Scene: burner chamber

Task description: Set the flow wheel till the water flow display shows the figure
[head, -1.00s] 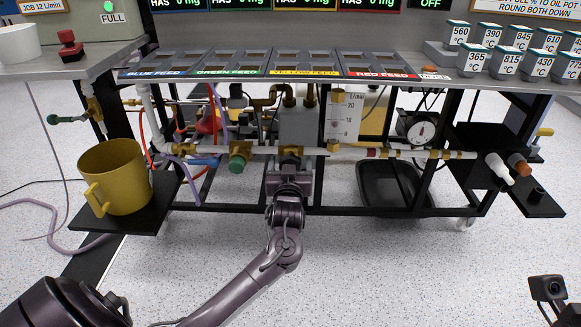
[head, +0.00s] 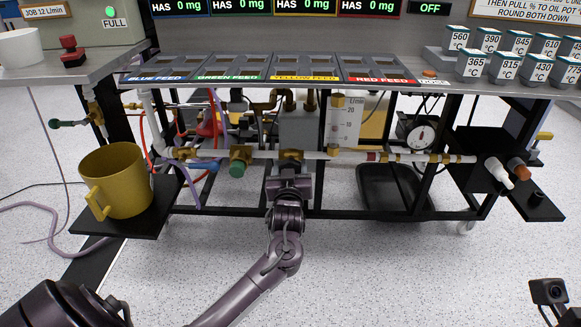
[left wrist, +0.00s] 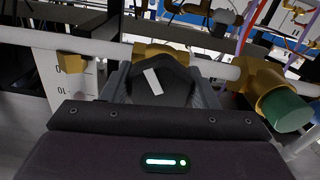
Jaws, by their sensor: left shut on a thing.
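The flow wheel (left wrist: 162,86) is a dark knob with a white mark, set on a brass valve in the white water pipe. My left gripper (head: 290,178) is at this valve under the middle of the bench and is shut on the wheel. In the left wrist view the wheel sits between the fingers, its white mark tilted slightly. The water flow display (head: 343,122) is a white upright L/min scale just right of the valve; its exact reading is too small to tell. The job sign (head: 46,10) reads 12 L/min. My right gripper is not in view.
A green-capped valve (head: 238,165) sits on the pipe just left of the wheel; it also shows in the left wrist view (left wrist: 285,108). A yellow mug (head: 120,185) stands on a low black shelf at left. A black frame rail runs below the pipe. The floor in front is open.

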